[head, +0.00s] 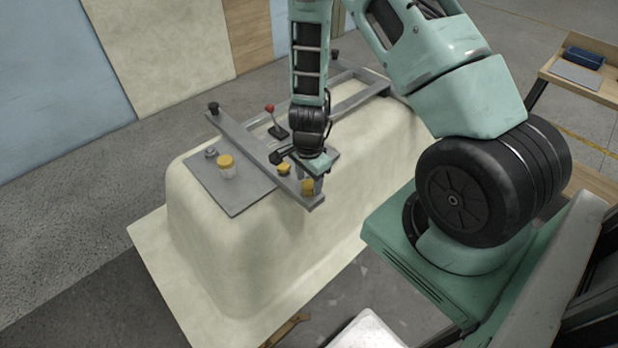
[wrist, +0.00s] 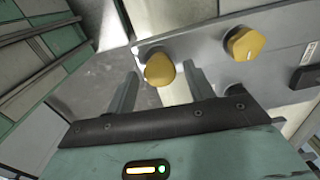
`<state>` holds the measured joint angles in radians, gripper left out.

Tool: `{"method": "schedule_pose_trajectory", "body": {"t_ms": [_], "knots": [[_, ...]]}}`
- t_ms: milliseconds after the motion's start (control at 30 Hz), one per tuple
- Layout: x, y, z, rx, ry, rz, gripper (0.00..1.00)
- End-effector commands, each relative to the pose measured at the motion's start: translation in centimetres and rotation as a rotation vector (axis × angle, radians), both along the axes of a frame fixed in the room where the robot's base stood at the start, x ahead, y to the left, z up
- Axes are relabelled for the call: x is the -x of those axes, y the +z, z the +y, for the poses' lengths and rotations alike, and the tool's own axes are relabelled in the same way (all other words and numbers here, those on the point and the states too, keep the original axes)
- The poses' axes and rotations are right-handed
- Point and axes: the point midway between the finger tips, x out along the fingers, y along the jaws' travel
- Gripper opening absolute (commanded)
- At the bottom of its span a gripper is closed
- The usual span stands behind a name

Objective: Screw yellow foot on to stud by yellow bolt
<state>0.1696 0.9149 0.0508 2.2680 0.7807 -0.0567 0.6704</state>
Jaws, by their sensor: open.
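The yellow foot (head: 307,187) is a rounded yellow knob at the near end of a grey bar (head: 245,140) on the upturned tub shell. Its stud is hidden. A second yellow knob, seemingly the yellow bolt (head: 284,168), sits a little further along the bar. My gripper (head: 315,188) points down at the bar's near end, beside the foot. In the wrist view my gripper (wrist: 160,85) is open, with the yellow foot (wrist: 159,70) showing between the fingertips. I cannot tell whether they touch it. The yellow bolt (wrist: 245,43) lies to the upper right, outside the fingers.
The cream tub shell (head: 250,235) carries a grey plate (head: 225,190) with a yellow-lidded jar (head: 227,167). A red-handled clamp (head: 276,122) stands behind the bar, and a black foot (head: 213,107) caps its far end. A wooden side table (head: 585,80) stands at right.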

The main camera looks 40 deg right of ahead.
Motion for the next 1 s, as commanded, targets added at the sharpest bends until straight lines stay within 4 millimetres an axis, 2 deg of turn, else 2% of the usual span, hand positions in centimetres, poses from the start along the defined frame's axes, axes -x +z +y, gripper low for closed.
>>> {"method": "schedule_pose_trajectory", "body": {"t_ms": [100,267,400,500,567,667,900,1000], "knots": [[0.01,-0.01,-0.03,0.000,0.060,0.000,0.53],[0.01,0.00,-0.03,0.000,0.058,0.000,0.53],[0.01,0.01,-0.03,0.000,0.056,0.000,0.14],[0.01,0.01,-0.02,0.000,0.053,0.000,0.08],[0.01,0.01,-0.02,0.000,0.028,0.000,0.08],[0.00,0.02,-0.01,0.000,-0.131,-0.001,0.08],[0.00,-0.11,-0.03,-0.002,-0.755,0.000,0.08],[-0.02,-0.13,-0.03,-0.001,-0.965,-0.001,0.08]]}}
